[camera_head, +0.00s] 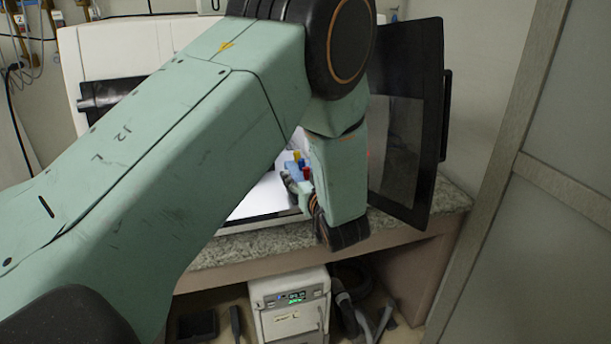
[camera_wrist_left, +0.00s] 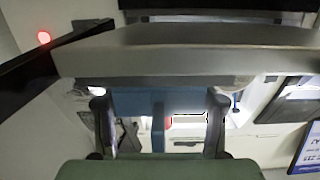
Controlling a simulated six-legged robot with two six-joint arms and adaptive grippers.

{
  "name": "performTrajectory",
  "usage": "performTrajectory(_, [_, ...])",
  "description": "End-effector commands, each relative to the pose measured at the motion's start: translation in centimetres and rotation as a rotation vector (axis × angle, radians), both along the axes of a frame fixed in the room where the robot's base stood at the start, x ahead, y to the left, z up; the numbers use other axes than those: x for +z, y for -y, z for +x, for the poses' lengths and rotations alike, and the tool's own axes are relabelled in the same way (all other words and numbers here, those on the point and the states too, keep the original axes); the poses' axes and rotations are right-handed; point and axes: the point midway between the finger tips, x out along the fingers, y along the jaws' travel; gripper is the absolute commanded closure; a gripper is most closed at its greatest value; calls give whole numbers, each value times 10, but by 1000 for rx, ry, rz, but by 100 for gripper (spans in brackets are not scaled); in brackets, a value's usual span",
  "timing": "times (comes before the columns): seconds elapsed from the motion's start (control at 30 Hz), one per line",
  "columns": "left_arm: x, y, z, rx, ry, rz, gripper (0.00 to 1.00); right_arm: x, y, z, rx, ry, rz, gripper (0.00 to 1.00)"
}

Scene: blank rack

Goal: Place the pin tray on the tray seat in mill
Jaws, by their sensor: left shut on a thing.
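My left gripper (camera_head: 299,190) is at the open front of the white mill (camera_head: 135,45), mostly behind my own green arm. Small blue, yellow and red pieces of the pin tray (camera_head: 291,165) show just beyond its fingers. In the left wrist view the two dark fingers of the left gripper (camera_wrist_left: 159,110) stand on either side of a blue part of the pin tray (camera_wrist_left: 135,103), and the gripper is shut on it. The tray seat cannot be made out; my arm covers much of the mill's inside. My right gripper is in neither view.
The mill's dark door (camera_head: 408,120) stands open at the right. The mill sits on a speckled counter (camera_head: 260,241). A white unit with a green display (camera_head: 290,305) and hoses are below. A wide grey slab (camera_wrist_left: 190,55) crosses the left wrist view.

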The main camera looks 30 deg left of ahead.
Motion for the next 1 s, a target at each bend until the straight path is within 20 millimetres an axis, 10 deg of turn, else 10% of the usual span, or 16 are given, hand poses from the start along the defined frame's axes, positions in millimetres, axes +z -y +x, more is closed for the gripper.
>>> performTrajectory(0.37, [-7,0,0,-1,2,1,76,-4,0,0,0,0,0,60])
performTrajectory(0.4, [-8,0,0,0,0,0,39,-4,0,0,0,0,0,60])
performTrajectory(0.67, [-7,0,0,0,0,0,18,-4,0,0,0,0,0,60])
performTrajectory(1.0, [-7,0,0,-1,0,0,18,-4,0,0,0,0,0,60])
